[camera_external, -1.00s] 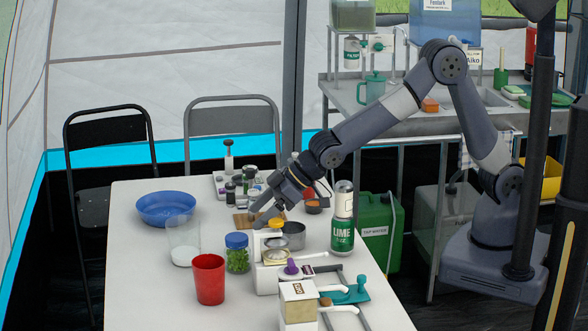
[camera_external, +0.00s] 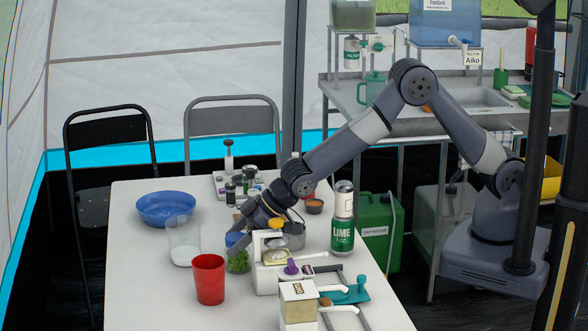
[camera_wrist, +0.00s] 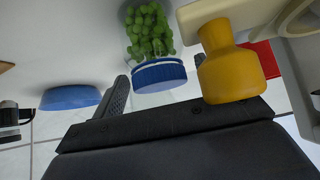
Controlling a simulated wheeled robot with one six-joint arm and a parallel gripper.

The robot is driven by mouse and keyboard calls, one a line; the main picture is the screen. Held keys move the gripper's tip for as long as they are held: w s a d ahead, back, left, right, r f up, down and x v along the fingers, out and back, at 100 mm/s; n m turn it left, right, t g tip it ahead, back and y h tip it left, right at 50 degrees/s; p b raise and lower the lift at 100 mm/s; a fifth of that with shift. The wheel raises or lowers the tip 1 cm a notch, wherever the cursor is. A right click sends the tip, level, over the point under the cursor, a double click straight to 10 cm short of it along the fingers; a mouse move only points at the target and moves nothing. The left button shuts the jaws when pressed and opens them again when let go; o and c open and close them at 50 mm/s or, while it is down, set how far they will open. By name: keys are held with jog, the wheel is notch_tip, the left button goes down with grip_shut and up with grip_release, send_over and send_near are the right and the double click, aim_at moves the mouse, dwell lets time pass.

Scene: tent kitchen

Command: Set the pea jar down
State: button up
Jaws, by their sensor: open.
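The pea jar (camera_external: 238,263), clear with green peas and a blue lid, appears upright on the white table, its upper part partly hidden by my gripper in the outside view. My gripper (camera_external: 240,228) is open at the height of the lid. In the wrist view the pea jar (camera_wrist: 157,75) shows lid toward my gripper (camera_wrist: 160,100), just beyond the one dark finger visible on the left. The other finger is hidden, apparently behind a yellow part. I cannot tell whether a finger touches the jar.
A red cup (camera_external: 209,280) and a clear cup (camera_external: 184,242) stand close to the jar. A blue bowl (camera_external: 166,208) lies at the back left. The white device (camera_external: 272,277), with a yellow part (camera_wrist: 229,65), crowds the right. A green-labelled can (camera_external: 342,236) stands farther right.

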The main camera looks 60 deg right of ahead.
jog(key=shift+x, duration=0.8)
jog(key=shift+c, duration=0.4)
jog(key=c, duration=1.2)
notch_tip(320, 180, up, 9)
jog(key=shift+w+d+r, duration=0.1)
jog(key=shift+c, duration=0.2)
jog(key=d+b, duration=0.3)
jog(key=d, duration=0.3)
jog(key=shift+w+f, duration=0.15)
jog(key=shift+f, duration=2.05)
jog(key=shift+w+f, duration=0.1)
jog(key=shift+f, duration=2.1)
